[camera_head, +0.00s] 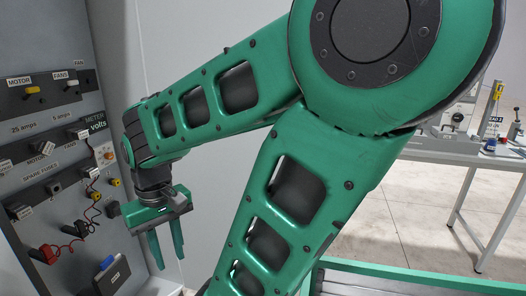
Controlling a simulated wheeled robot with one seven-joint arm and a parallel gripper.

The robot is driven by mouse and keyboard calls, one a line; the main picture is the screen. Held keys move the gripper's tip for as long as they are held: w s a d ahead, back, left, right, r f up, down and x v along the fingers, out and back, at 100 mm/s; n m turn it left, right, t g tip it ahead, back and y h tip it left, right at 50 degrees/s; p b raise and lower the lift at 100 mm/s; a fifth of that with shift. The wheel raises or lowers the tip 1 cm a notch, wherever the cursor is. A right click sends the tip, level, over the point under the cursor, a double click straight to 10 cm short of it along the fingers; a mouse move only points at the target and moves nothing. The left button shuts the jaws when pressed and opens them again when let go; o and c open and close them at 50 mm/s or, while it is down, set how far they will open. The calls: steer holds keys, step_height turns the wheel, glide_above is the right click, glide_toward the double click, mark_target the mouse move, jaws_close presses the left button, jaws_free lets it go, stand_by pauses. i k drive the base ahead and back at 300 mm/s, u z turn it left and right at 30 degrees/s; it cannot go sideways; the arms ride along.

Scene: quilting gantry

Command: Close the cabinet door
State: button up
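A grey electrical cabinet (62,128) stands open at the left, its inner panel of switches, fuses and wires in view. A plain pale grey upright panel (205,25) lies just right of the cabinet; I cannot tell whether it is the cabinet door or a wall. No handle shows, and my green arm hides much of this area. My gripper (170,262) hangs with its fingers downward, to the right of the cabinet's inner panel. Its two green fingers are apart with nothing between them. Whether it touches anything cannot be told.
A black box with a blue part (108,273) sticks out low in the cabinet. A white-framed table (440,152) with machinery and small coloured parts stands at the right. A green frame rail (420,278) runs along the bottom right. Pale floor (400,215) is bare between them.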

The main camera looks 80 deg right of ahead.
mark_target(179, 37)
steer(key=u, duration=1.8)
steer(key=k, duration=0.75)
steer(key=z, duration=2.75)
